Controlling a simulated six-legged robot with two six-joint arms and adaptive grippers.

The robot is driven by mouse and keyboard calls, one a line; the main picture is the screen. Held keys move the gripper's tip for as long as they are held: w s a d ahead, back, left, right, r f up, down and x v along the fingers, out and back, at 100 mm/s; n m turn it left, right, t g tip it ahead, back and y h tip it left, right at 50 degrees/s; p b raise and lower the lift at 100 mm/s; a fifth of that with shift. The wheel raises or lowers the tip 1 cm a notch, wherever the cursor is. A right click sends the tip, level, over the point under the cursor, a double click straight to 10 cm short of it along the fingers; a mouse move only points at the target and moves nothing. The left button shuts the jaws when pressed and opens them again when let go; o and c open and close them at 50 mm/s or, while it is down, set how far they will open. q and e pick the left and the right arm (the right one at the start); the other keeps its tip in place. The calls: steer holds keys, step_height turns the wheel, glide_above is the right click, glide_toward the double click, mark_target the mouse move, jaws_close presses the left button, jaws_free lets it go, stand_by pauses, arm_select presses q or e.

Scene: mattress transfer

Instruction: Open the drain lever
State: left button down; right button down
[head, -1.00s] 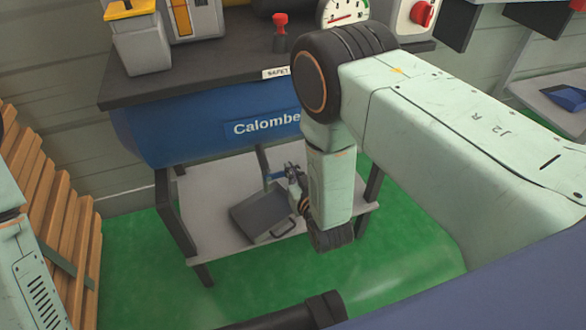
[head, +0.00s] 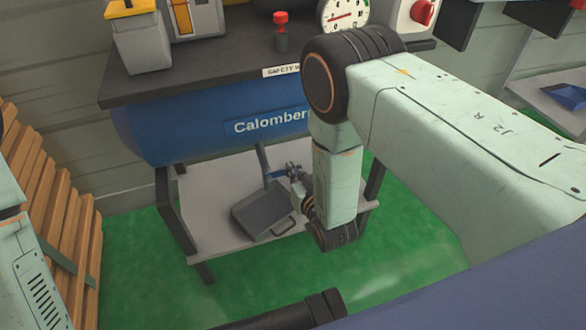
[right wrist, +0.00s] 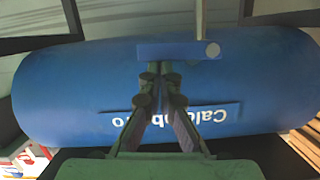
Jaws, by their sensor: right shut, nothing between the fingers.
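The blue drain lever (head: 273,174) sits under the blue tank (head: 190,126), beside a thin vertical pipe. In the right wrist view the lever (right wrist: 170,50) is a flat blue bar across the pipe, just beyond my fingertips. My right gripper (head: 292,170) is shut and empty, close to the lever's right end in the head view. Its fingertips (right wrist: 160,78) lie close together in the wrist view. I cannot tell whether they touch the lever. My right forearm stands in front of part of the tank. My left gripper is out of view.
A grey pan (head: 262,212) stands on the shelf (head: 205,195) below the lever. The workbench (head: 215,68) above holds a red-topped valve (head: 281,30) and a gauge (head: 345,12). Wooden slats (head: 65,215) stand at the left.

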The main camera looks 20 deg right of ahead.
step_height(320, 180, down, 8)
steer(key=a+m+t+y+b, duration=0.1)
steer(key=a+m+y+b, duration=0.1)
steer(key=m, duration=0.7)
steer(key=shift+a+y, duration=0.45)
steer(key=shift+y, duration=0.05)
steer(key=shift+s+a+f, duration=0.1)
steer(key=shift+a+f, duration=0.05)
steer(key=shift+a, duration=0.05)
stand_by(0.6)
steer(key=shift+d, duration=0.1)
